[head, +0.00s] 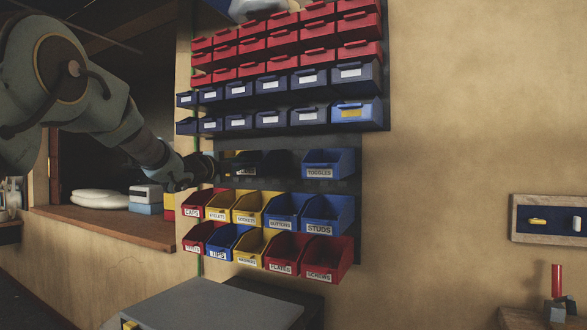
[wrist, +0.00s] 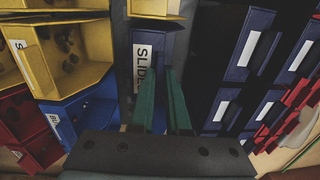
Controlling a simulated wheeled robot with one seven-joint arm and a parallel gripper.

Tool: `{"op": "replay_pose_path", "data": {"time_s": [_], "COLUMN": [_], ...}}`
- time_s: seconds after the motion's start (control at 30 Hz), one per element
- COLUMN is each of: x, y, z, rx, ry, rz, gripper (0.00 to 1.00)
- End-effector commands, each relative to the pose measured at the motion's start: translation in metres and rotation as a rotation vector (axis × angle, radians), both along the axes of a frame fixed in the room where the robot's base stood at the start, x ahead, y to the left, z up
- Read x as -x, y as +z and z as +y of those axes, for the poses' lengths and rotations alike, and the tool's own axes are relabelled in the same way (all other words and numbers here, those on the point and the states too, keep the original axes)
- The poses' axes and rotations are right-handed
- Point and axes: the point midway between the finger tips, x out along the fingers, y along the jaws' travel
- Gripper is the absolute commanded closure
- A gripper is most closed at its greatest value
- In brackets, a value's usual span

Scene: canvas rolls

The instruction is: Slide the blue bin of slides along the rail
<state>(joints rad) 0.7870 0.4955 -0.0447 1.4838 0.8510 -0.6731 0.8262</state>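The blue bin labelled SLIDES (wrist: 167,45) shows in the wrist view, just beyond my gripper's two green fingers (wrist: 165,75). Its white label faces left there, with the last letter partly hidden by a finger. The fingers are a little apart, with blue between their tips. Whether they press on the bin's wall is unclear. The rail (head: 275,183) runs right along this row, with a dark empty stretch before the blue TOGGLES bin (head: 325,165).
Rows of labelled bins, such as STUDS (head: 330,213), hang below. Dark blue drawers (head: 271,120) are close above.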

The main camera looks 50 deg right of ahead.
Motion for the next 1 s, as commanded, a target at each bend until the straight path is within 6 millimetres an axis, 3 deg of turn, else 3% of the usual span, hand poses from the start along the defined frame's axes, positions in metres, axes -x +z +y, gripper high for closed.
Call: {"op": "replay_pose_path", "data": {"time_s": [0.03,0.23,0.57,0.67,1.0], "x": [0.000,0.000,0.001,0.003,0.020], "y": [0.000,0.000,-0.001,-0.003,-0.009], "z": [0.000,0.000,0.004,0.014,0.077], "rx": [0.000,0.000,-0.001,-0.001,0.000], "ry": [0.000,0.000,0.001,0.002,0.001], "rz": [0.000,0.000,0.000,-0.001,-0.001], "gripper": [0.80,0.57,0.56,0.56,0.56]}}
